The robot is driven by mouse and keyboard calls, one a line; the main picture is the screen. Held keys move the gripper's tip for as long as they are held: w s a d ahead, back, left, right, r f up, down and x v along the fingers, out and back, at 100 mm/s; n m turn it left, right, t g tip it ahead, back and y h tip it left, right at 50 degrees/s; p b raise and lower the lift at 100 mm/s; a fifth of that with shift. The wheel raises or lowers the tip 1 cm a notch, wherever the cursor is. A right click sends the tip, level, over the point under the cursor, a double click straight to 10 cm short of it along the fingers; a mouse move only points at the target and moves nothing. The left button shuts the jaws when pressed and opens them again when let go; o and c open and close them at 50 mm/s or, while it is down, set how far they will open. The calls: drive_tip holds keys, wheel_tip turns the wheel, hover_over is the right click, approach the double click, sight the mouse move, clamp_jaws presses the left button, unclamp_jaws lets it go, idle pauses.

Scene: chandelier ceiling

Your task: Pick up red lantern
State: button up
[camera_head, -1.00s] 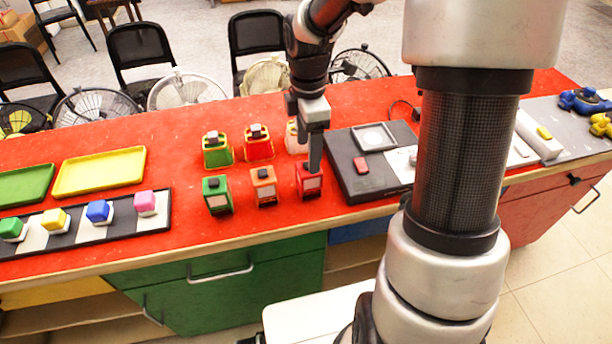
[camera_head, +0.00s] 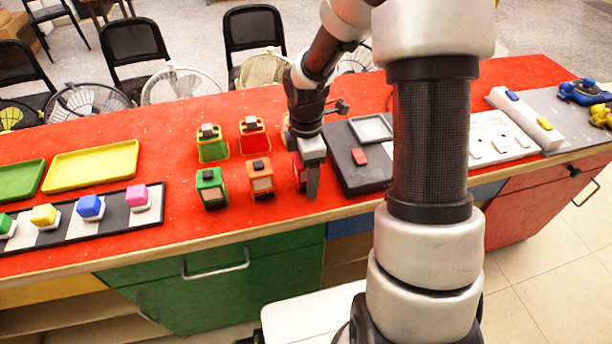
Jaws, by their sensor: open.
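The red lantern (camera_head: 298,174) stands on the red countertop (camera_head: 345,204), at the right end of the front row of small lanterns. My gripper (camera_head: 313,190) is open and hangs pointing down at the lantern, covering most of its right side. A finger reaches down to about the height of the lantern's base. Only the lantern's left part shows, and I cannot tell whether the fingers touch it or stand around it.
Beside it stand an orange lantern (camera_head: 260,182) and a green lantern (camera_head: 212,190). Behind are a red-and-yellow piece (camera_head: 253,136) and a green-and-yellow piece (camera_head: 211,146). A dark tray (camera_head: 352,179) lies close on the right. Colored cubes and trays lie left.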

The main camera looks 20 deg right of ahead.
drive_tip(key=shift+r, duration=0.1)
drive_tip(key=c, duration=1.5)
